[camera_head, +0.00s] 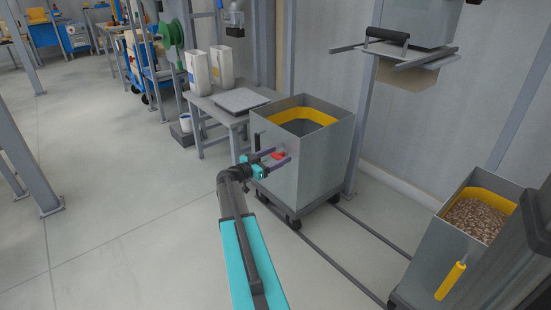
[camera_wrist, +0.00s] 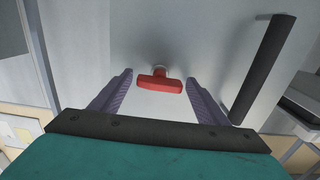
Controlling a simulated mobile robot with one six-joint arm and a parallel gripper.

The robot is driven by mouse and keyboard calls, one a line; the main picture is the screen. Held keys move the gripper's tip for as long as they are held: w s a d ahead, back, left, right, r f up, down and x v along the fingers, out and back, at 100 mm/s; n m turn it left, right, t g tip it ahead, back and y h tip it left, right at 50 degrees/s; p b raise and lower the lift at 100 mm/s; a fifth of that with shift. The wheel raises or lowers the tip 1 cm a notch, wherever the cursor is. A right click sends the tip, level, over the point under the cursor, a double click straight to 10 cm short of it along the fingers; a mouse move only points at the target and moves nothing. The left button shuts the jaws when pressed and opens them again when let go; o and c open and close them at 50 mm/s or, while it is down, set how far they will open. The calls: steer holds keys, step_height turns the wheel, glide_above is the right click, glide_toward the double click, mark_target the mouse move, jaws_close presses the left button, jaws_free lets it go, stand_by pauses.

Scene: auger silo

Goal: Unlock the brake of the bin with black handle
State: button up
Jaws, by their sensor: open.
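The bin with the black handle (camera_head: 322,160) is a grey metal box on a wheeled base, open on top with a yellow band inside. Its black handle (camera_wrist: 264,68) is a dark bar on the right in the wrist view; in the head view it is a small dark strip at the bin's left edge. A red T-shaped brake knob (camera_wrist: 159,84) sticks out of the bin's face; it also shows in the head view (camera_head: 278,155). My gripper (camera_wrist: 160,80) is open, with a purple finger on each side of the red knob. I cannot tell whether either finger touches it.
Another grey bin (camera_head: 455,245) with a yellow handle and brown pellets stands at the right. Floor rails (camera_head: 345,262) run between the bins. A grey table (camera_head: 215,112) with white containers is behind the left side of the first bin.

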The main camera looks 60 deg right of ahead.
steer(key=c, duration=1)
steer(key=shift+a, duration=0.15)
steer(key=shift+c, duration=0.2)
